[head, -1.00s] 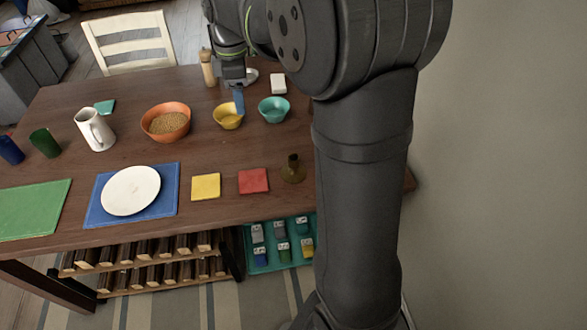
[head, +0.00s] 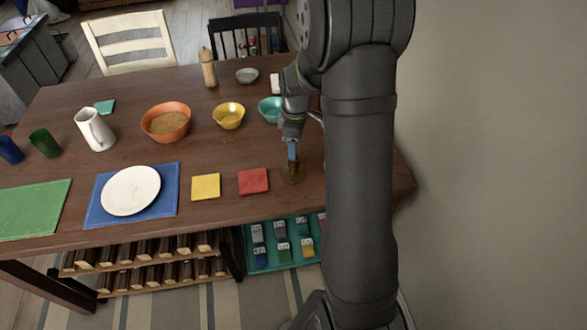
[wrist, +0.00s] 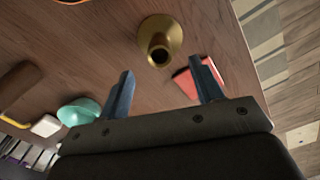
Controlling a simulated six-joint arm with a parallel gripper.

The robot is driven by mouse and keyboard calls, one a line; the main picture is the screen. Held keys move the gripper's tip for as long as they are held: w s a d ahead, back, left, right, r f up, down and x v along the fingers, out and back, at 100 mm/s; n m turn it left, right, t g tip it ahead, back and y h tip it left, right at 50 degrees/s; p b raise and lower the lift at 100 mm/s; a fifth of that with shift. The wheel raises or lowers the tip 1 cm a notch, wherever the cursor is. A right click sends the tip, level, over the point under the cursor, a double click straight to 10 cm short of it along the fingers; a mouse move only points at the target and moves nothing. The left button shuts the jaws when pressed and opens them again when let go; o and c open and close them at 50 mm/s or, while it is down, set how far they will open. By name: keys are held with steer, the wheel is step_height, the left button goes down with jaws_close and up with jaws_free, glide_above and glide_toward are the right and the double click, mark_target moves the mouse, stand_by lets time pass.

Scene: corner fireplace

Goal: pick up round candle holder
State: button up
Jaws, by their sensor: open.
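The round candle holder (head: 291,176) is a small brass piece with a wide round base and a short upright socket. It stands on the wooden table near the front right edge, right of the red square. In the head view my gripper (head: 292,153) covers most of it. In the wrist view the candle holder (wrist: 159,42) stands upright, beyond the fingertips and between their lines. My gripper (wrist: 162,72) is open and empty, with its two blue fingers apart. No contact with the candle holder shows.
A red square (head: 253,181) and a yellow square (head: 205,187) lie left of the candle holder. A teal bowl (head: 269,108) and a yellow bowl (head: 229,116) stand farther back. A plate (head: 131,190) lies on a blue mat. Bare table surrounds the candle holder.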

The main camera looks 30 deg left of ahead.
mark_target(293, 165)
steer(key=f, duration=0.8)
steer(key=shift+a, duration=0.3)
steer(key=c, duration=1.1)
